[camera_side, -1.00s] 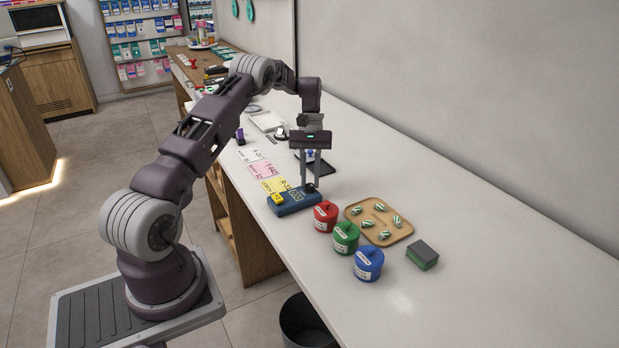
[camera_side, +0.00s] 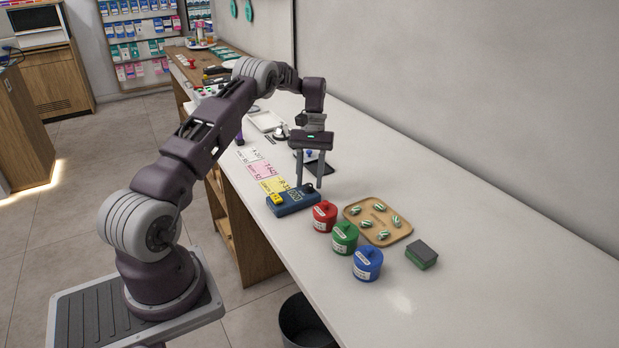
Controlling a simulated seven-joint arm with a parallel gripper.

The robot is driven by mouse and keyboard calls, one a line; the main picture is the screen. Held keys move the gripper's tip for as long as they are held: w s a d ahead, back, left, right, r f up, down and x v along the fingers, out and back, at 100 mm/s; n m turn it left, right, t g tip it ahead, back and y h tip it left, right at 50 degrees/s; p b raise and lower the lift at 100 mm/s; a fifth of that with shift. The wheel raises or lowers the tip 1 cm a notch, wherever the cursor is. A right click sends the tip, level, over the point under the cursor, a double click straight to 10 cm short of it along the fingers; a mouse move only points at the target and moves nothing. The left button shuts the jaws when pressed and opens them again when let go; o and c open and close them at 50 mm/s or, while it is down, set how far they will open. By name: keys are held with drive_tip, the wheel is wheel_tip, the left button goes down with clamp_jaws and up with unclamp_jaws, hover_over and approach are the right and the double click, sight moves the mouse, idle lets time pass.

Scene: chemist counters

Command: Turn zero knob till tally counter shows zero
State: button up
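The tally counter (camera_side: 288,207) is a blue box on the white counter, with a yellow button (camera_side: 277,199) at its left and a small display (camera_side: 295,194) on top. The digits are too small to read surely. Its dark zero knob (camera_side: 309,188) is at the right end. My gripper (camera_side: 309,186) points down at the knob end, its two fingers spread apart with a gap between them. The knob shows between or just in front of the fingertips. I cannot tell whether either finger touches it.
Red (camera_side: 325,217), green (camera_side: 345,238) and blue (camera_side: 367,263) lidded jars stand close in front of the tally counter. A wooden tray (camera_side: 352,210) with striped pieces and a sponge (camera_side: 422,255) lie to the right. Colored cards (camera_side: 262,170) and a dark tablet (camera_side: 322,168) lie behind.

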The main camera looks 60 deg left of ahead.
drive_tip(key=v, duration=0.7)
idle(0.4)
drive_tip(key=shift+r, duration=0.1)
drive_tip(key=d+r+m+t+y, duration=0.1)
drive_tip(key=d+r, duration=0.3)
drive_tip(key=r, duration=0.3)
drive_tip(key=d+r+m+t+y, duration=0.1)
drive_tip(key=d+r, duration=0.3)
drive_tip(key=r, duration=0.3)
drive_tip(key=s+d+r+m+t, duration=0.2)
drive_tip(key=s+d+r, duration=0.2)
drive_tip(key=d+r, duration=0.45)
drive_tip(key=s+d+m+t+y, duration=0.1)
drive_tip(key=s+d+m+t, duration=0.1)
drive_tip(key=s+d, duration=0.75)
drive_tip(key=s+d+f+m+t, duration=0.1)
drive_tip(key=s+d+f+m, duration=0.1)
drive_tip(key=s, duration=0.5)
drive_tip(key=s+d+f+m+t, duration=0.1)
drive_tip(key=s+d+f+m, duration=0.1)
drive_tip(key=s, duration=0.5)
drive_tip(key=shift+f+t+y, duration=0.3)
drive_tip(key=shift+f, duration=0.6)
